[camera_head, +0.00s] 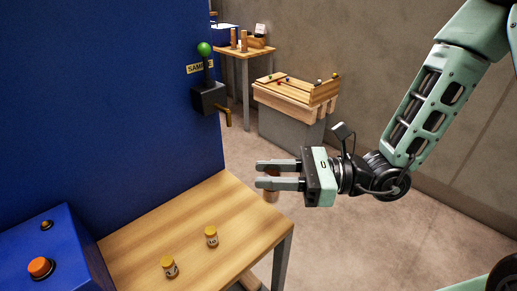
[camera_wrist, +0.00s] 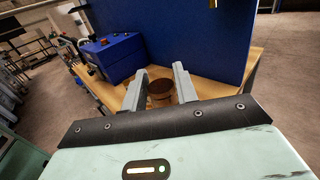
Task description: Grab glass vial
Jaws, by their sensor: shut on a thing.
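My gripper (camera_head: 260,174) is at the right of the wooden table, raised above its right edge, with its fingers pointing left. It is shut on a brownish glass vial (camera_head: 271,195), partly hidden by the fingers. In the wrist view the vial (camera_wrist: 160,88) shows as a round brown shape between the fingertips (camera_wrist: 160,74).
The wooden table (camera_head: 235,197) stands against a tall blue panel (camera_head: 100,100). A sampling tap with a green knob (camera_head: 204,49) sticks out from the panel. A blue box with an orange button (camera_head: 40,267) is at the left. A bench with a wooden tray (camera_head: 290,92) stands behind.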

